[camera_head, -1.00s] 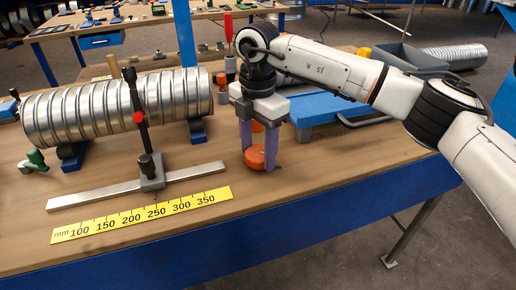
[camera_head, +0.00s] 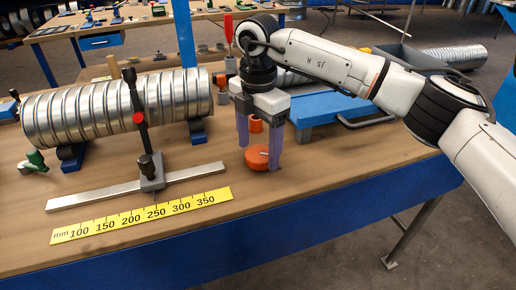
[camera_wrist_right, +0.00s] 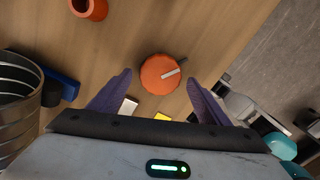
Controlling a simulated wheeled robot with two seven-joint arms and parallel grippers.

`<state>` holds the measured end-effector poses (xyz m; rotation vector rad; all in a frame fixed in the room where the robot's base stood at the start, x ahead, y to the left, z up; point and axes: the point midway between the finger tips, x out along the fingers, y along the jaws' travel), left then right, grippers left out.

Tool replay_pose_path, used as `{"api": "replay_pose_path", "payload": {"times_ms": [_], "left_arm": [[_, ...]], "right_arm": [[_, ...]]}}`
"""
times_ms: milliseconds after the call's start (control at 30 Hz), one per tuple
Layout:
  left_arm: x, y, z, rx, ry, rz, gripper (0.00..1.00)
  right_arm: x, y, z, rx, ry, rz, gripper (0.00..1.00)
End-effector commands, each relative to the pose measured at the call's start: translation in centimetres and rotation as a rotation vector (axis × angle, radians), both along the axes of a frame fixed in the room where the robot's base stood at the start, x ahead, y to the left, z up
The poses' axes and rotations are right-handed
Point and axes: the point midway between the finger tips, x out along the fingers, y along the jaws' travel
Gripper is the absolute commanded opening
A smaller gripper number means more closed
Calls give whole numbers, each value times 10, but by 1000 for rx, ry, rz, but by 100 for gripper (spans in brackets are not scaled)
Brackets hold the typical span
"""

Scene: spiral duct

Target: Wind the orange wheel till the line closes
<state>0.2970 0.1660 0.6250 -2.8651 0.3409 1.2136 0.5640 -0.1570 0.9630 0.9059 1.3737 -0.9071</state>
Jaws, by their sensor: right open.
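The orange wheel (camera_head: 257,158) is a low round knob with a pale pointer on top, lying at the bench top near the front edge. It also shows in the right wrist view (camera_wrist_right: 160,74), with the pointer toward the upper right. My right gripper (camera_head: 260,155) is above it, pointing down, with its purple fingers spread wide. In the right wrist view the fingertips (camera_wrist_right: 160,78) stand apart on either side of the wheel, with clear gaps. The ribbed silver spiral duct (camera_head: 90,110) lies on blue supports to the left. My left gripper is not in view.
A grey clamp (camera_head: 152,175) on a metal bar and a yellow millimetre scale (camera_head: 140,214) lie left of the wheel. A green-handled tool (camera_head: 35,162) lies far left.

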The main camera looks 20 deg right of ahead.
Motion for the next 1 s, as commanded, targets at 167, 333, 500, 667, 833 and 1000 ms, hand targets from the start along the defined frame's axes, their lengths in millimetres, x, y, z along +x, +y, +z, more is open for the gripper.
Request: {"api": "replay_pose_path", "payload": {"times_ms": [167,333,500,667,833,1000], "left_arm": [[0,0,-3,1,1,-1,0],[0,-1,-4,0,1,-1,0],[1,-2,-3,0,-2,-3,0],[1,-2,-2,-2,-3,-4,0],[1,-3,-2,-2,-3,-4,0],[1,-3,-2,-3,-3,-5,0]], "right_arm": [[1,0,35,1,-5,0,71],[1,1,68,2,-5,0,71],[1,0,87,0,-2,-2,71],[0,0,93,0,-2,-1,71],[0,0,92,1,-2,0,71],[0,0,92,1,-2,0,71]]}}
